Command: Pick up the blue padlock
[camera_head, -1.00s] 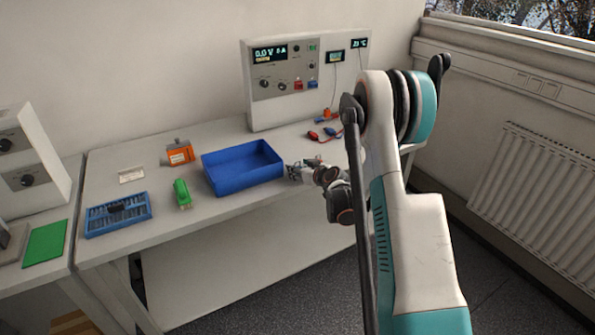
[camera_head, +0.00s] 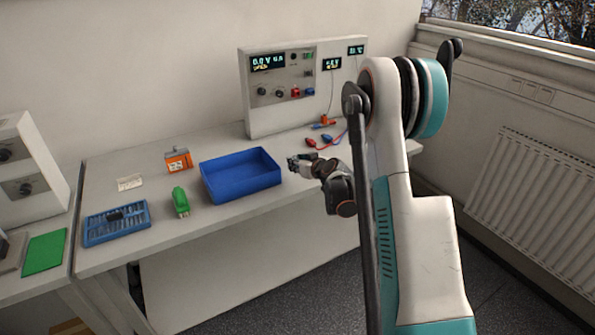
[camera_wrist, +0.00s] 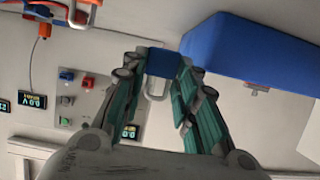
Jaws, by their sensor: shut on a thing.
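The blue padlock (camera_wrist: 163,62) shows between my fingertips in the wrist view, with its pale shackle (camera_wrist: 157,90) pointing back toward the palm. My gripper (camera_wrist: 160,68) is shut on it. In the head view my gripper (camera_head: 293,163) is just right of the blue bin, above the bench's front part. The padlock is too small to make out there.
A blue open bin (camera_head: 240,185) stands left of my gripper.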

